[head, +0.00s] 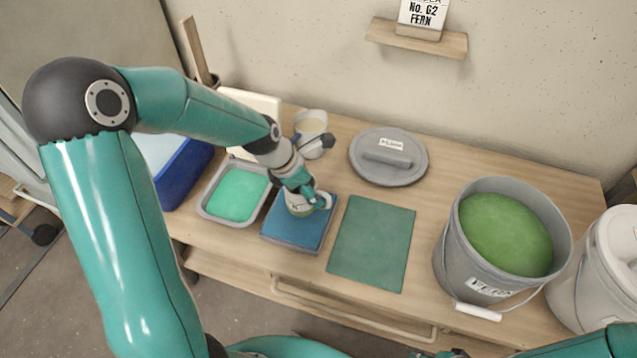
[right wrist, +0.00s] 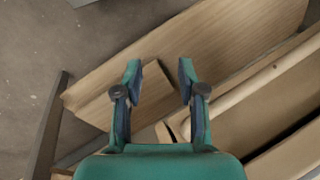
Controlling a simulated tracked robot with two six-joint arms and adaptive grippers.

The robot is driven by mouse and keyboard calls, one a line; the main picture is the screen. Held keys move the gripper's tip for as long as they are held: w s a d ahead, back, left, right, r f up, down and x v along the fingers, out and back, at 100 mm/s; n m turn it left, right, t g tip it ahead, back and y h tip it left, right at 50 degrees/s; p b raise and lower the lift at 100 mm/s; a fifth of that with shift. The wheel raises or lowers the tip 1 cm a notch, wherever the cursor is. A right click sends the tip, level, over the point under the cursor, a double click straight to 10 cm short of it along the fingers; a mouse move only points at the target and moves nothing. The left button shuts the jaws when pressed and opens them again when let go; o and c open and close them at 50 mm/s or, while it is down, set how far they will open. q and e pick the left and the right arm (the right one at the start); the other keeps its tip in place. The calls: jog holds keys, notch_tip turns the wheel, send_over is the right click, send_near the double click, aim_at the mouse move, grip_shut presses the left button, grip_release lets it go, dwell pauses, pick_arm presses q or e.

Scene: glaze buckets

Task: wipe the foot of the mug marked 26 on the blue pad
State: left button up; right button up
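A small pale mug with green on it (head: 298,209) is at the blue pad (head: 283,230), near the pad's far part. My left gripper (head: 307,196) reaches down over the mug with its fingers closed at its upper part. The gripper hides much of the mug, and I cannot read a number on it. The mug looks upright and appears to rest on the pad, though its foot is hard to see. My right gripper (right wrist: 157,75) is open and empty in the right wrist view, above the table's edge.
A tray of light green (head: 235,193) lies left of the pad, a dark green mat (head: 372,243) right of it. A pale cup (head: 311,122) and grey lid (head: 389,157) stand behind. A bucket of green glaze (head: 505,235) stands right. A blue bin (head: 182,178) is far left.

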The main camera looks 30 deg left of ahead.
aim_at(300, 200)
pick_arm(q)
jog(key=shift+s+d+f, duration=0.1)
jog(key=shift+s+d, duration=0.1)
jog(key=shift+s, duration=0.65)
jog(key=shift+s+d+r, duration=0.1)
jog(key=shift+s+d, duration=0.1)
jog(key=shift+s, duration=0.6)
jog(key=shift+s+d+f, duration=0.1)
jog(key=shift+s+d, duration=0.1)
jog(key=shift+s, duration=0.65)
jog(key=shift+w, duration=0.3)
jog(key=shift+w+a+p, duration=0.3)
jog(key=shift+w+p, duration=0.15)
jog(key=shift+w, duration=0.6)
jog(key=shift+w+a+p, duration=0.25)
jog(key=shift+w+p, duration=0.2)
jog(key=shift+w, duration=0.6)
jog(key=shift+w+a+p, duration=0.3)
jog(key=shift+w+p, duration=0.15)
jog(key=shift+w, duration=0.6)
jog(key=shift+s+d, duration=0.25)
jog(key=shift+s, duration=0.9)
jog(key=shift+s+d, duration=0.3)
jog(key=shift+s, duration=0.8)
jog(key=shift+s+d, duration=0.25)
jog(key=shift+s, duration=0.9)
notch_tip(300, 200, up, 7)
jog(key=p, duration=0.8)
